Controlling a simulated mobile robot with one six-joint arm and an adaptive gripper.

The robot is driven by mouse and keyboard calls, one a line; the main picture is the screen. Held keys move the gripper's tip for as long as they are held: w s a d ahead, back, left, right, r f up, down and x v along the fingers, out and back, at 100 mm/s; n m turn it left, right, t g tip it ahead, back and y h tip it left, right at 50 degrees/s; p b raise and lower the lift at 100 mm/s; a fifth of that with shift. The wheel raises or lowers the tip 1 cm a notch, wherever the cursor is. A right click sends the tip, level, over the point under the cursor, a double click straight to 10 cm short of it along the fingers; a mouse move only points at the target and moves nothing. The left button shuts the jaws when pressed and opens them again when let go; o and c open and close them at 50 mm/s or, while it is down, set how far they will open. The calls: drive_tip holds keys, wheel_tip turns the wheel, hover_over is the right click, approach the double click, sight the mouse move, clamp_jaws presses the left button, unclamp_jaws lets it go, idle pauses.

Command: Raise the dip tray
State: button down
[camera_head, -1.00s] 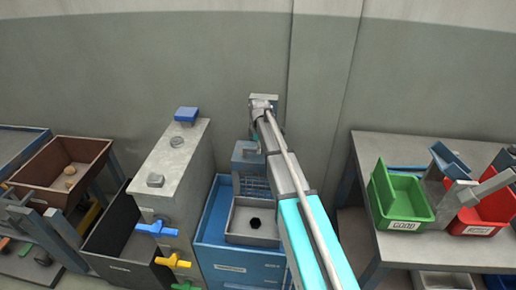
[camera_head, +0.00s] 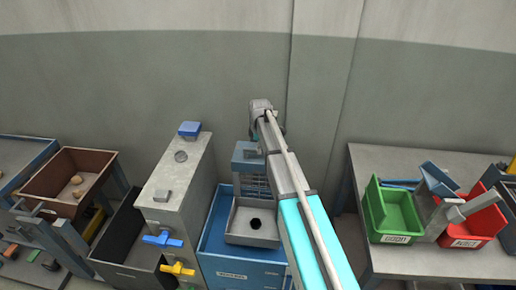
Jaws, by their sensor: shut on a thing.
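The dip tray (camera_head: 242,236) is a shallow light-grey tray with a small black piece (camera_head: 255,223) in it. A blue-grey bracket with a grid (camera_head: 246,152) stands at its back. The tray is over the open top of the blue tank (camera_head: 212,228), with its rim above the tank's back edge. My arm reaches in from the lower right, in front of the tray's right side. My gripper end (camera_head: 262,108) is at the far end of the arm, above the bracket. Its fingers and grip point are hidden by the arm, but it is shut on the dip tray.
Left of the tank stands a grey block (camera_head: 178,180) with blue and yellow valve handles. A dark bin (camera_head: 128,245) and brown bin (camera_head: 95,160) lie farther left. At right, a table (camera_head: 375,155) bears green (camera_head: 392,208) and red (camera_head: 478,222) bins. The wall is close behind.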

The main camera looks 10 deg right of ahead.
drive_tip(key=shift+w+d, duration=0.1)
drive_tip(key=shift+w, duration=0.15)
drive_tip(key=c, duration=0.6)
unclamp_jaws()
drive_tip(key=shift+o, duration=0.2)
drive_tip(key=shift+s, duration=0.15)
drive_tip(key=shift+s, duration=0.1)
drive_tip(key=shift+r, duration=0.1)
